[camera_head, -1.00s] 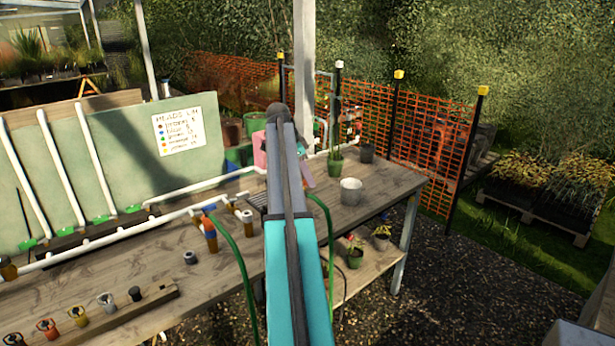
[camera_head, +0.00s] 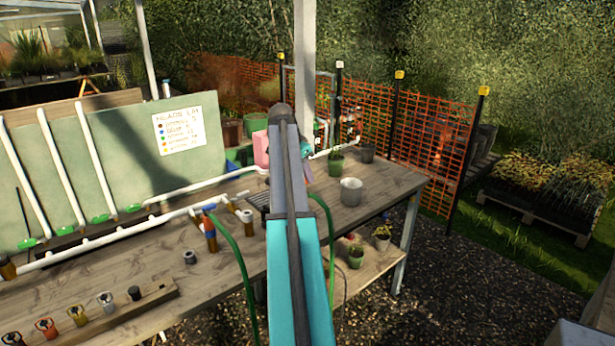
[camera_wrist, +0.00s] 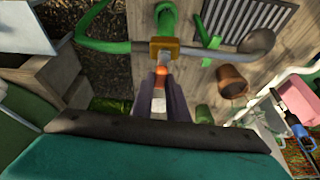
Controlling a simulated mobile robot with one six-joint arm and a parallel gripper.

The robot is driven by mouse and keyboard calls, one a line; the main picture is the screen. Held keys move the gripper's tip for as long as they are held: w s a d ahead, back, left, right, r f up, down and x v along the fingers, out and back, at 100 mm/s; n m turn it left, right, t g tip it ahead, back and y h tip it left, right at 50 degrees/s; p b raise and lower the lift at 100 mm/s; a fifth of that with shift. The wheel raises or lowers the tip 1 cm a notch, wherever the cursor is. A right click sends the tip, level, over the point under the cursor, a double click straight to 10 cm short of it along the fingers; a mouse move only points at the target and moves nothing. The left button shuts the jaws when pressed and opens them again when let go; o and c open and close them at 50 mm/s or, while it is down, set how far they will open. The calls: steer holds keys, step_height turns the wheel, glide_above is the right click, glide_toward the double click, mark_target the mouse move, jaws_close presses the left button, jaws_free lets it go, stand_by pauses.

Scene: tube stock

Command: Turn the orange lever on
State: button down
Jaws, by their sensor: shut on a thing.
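In the wrist view my gripper (camera_wrist: 160,95) has its two dark fingers closed around a narrow orange lever (camera_wrist: 161,71). A pale piece shows between the fingers lower down. In the head view my own arm covers the gripper and the lever, so the lever's angle cannot be read there.
The wooden bench (camera_head: 230,280) carries white pipes (camera_head: 120,235), a grey pot (camera_head: 351,191) and several fittings on a wooden strip. A green hose (camera_head: 243,275) hangs over the front. Gravel (camera_head: 450,285) is open at right.

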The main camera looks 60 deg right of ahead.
steer(key=shift+w+n, duration=0.1)
steer(key=shift+n, duration=0.5)
steer(key=shift+t, duration=0.3)
steer(key=c, duration=1.7)
jaws_free()
steer(key=shift+r, duration=0.15)
steer(key=b+v, duration=0.2)
steer(key=v, duration=1.1)
steer(key=shift+w+a+r+b, duration=0.1)
steer(key=shift+r+b, duration=0.15)
steer(key=shift+b, duration=0.15)
steer(key=shift+r, duration=0.1)
